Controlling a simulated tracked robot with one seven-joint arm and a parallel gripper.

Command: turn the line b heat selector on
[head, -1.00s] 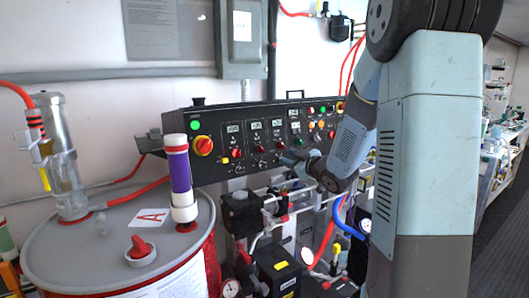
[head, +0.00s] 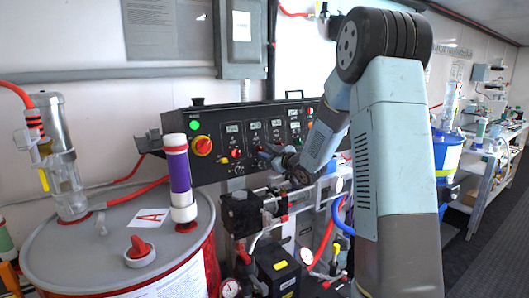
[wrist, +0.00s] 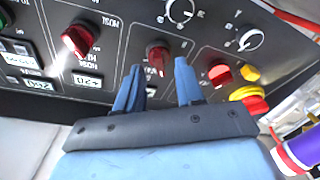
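The black control panel (head: 215,150) carries several red selector knobs. My gripper (head: 266,153) is close to the panel's front, beside the lower row of knobs. In the wrist view my gripper (wrist: 157,82) shows two blue fingers spread apart with nothing between them. A red knob (wrist: 157,58) lies just beyond the gap between the fingertips. Another red knob (wrist: 76,40) is to the left and a third red knob (wrist: 219,73) to the right. The labels appear upside down and blurred, so I cannot tell which knob is line B heat.
A red and yellow main switch (head: 203,146) is on the panel's left part. A drum marked A (head: 60,250) with a purple-banded cylinder (head: 180,178) stands at front left. Black pump parts and hoses (head: 280,265) fill the space below the panel.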

